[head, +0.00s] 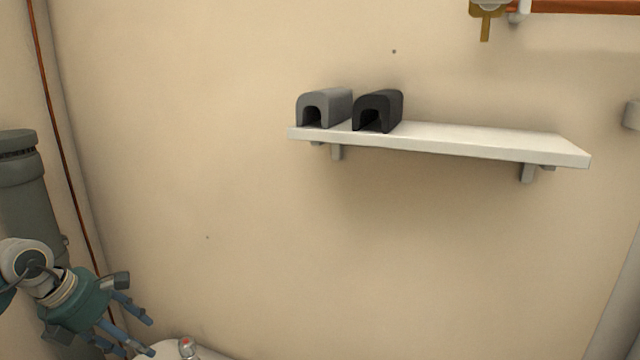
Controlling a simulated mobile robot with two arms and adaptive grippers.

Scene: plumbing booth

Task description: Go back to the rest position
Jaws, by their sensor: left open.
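My left gripper (137,333) is at the lower left of the head view, teal with blue fingers. Its fingers are spread apart and point down to the right. I see nothing held between them. It is in front of the wall, near the left corner. My right gripper is not in the picture.
A white wall shelf (480,140) holds a grey arched block (338,101) and a black arched block (391,107) at its left end. A thick grey pipe (35,205) stands at the left. A pale rounded surface (170,349) with a small metal fitting (187,347) is beside the gripper. A brass valve (487,12) is top right.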

